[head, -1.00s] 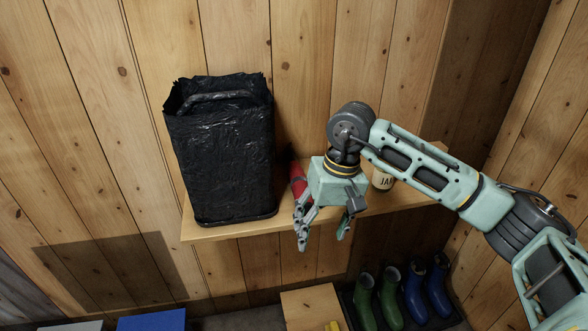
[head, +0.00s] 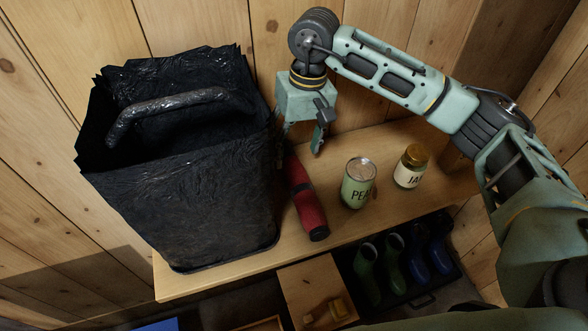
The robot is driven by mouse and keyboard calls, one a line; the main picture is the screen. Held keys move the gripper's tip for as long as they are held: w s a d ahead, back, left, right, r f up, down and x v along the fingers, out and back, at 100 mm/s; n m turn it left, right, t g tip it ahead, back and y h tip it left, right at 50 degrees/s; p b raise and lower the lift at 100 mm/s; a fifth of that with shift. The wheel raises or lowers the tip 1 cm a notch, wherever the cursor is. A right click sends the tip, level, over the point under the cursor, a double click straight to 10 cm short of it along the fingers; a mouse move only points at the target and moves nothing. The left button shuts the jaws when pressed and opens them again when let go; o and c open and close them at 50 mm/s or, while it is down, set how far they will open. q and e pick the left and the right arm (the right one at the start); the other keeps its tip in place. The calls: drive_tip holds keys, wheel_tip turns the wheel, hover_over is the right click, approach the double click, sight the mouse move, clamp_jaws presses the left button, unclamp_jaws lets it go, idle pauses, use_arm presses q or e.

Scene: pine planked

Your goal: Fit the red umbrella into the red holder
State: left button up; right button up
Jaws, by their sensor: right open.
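The red umbrella (head: 308,206), folded up with a dark band and a dark end, lies on the wooden shelf (head: 372,222) just right of a large black bin. Its far end is partly hidden near the bin and my gripper. My right gripper (head: 300,148) is open, fingers pointing down, above or behind the umbrella's far end; I cannot tell whether it touches. No red holder shows in view. My left gripper is not in view.
The tall black bin (head: 190,205) stands on the shelf close left of the umbrella. A green pea can (head: 357,188) and a jam jar (head: 410,168) stand to its right. Below are green boots (head: 393,265), blue boots (head: 429,258) and a wooden box (head: 308,283).

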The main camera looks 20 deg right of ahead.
sight(296, 167)
drive_tip(key=shift+s+a+f+p, duration=0.1)
drive_tip(key=shift+s+f+p, duration=0.25)
drive_tip(key=shift+f, duration=0.25)
drive_tip(key=shift+s+f+p, duration=0.2)
drive_tip(key=shift+f+p, duration=0.2)
drive_tip(key=shift+f, duration=0.2)
wheel_tip(296, 167, down, 2)
drive_tip(key=shift+f+p, duration=0.15)
drive_tip(key=shift+p, duration=0.8)
wheel_tip(296, 167, down, 2)
drive_tip(key=shift+w+f, duration=0.1)
drive_tip(key=shift+f, duration=0.15)
drive_tip(key=c, duration=0.5)
clamp_jaws()
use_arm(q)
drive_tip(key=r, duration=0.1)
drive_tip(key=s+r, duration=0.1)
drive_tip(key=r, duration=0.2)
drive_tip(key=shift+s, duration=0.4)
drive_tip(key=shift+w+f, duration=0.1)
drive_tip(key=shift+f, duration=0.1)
